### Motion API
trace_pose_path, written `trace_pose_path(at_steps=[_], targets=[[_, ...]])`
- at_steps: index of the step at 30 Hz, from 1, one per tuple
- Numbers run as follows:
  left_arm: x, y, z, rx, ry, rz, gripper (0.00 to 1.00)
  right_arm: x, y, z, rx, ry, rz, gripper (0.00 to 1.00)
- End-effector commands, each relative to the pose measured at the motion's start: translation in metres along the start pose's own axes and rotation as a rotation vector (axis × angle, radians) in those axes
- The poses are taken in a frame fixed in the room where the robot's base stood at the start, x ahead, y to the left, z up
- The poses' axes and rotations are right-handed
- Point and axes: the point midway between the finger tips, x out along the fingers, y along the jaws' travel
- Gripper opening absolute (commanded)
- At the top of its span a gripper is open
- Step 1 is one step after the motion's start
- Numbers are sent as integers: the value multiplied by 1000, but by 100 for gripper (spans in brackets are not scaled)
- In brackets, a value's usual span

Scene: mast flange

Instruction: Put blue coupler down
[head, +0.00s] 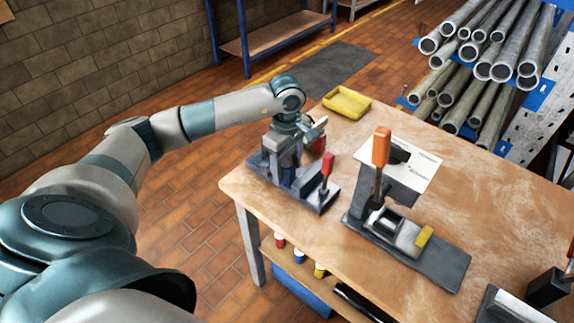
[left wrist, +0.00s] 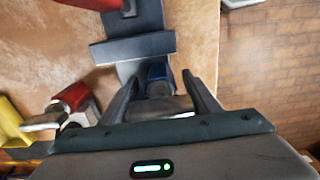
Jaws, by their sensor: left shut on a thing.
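My left gripper (head: 287,160) is over a dark grey fixture (head: 314,200) with a red-handled clamp at the bench's left end. In the left wrist view, my left gripper (left wrist: 162,92) is shut on the blue coupler (left wrist: 158,73), whose blue end shows between the fingers beside the fixture's grey block (left wrist: 133,47). I cannot tell whether the coupler touches the fixture. The head view does not show the coupler clearly; my gripper hides it. My right gripper is not in view.
A red-and-metal part (left wrist: 72,97) stands close beside the gripper. A yellow tray (head: 347,102) lies at the bench's far edge. A second fixture (head: 405,240) with an orange handle and a white sheet (head: 415,165) are to the right. Pipes fill a rack (head: 510,145) behind.

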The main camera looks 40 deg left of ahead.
Motion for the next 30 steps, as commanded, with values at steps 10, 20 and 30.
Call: trace_pose_path(at_steps=[10, 20, 30], targets=[[3, 0, 0, 0, 0, 0, 68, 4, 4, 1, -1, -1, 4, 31], [2, 0, 0, 0, 0, 0, 75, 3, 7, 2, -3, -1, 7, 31], [-14, 1, 0, 0, 0, 4, 75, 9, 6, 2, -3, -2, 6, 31]])
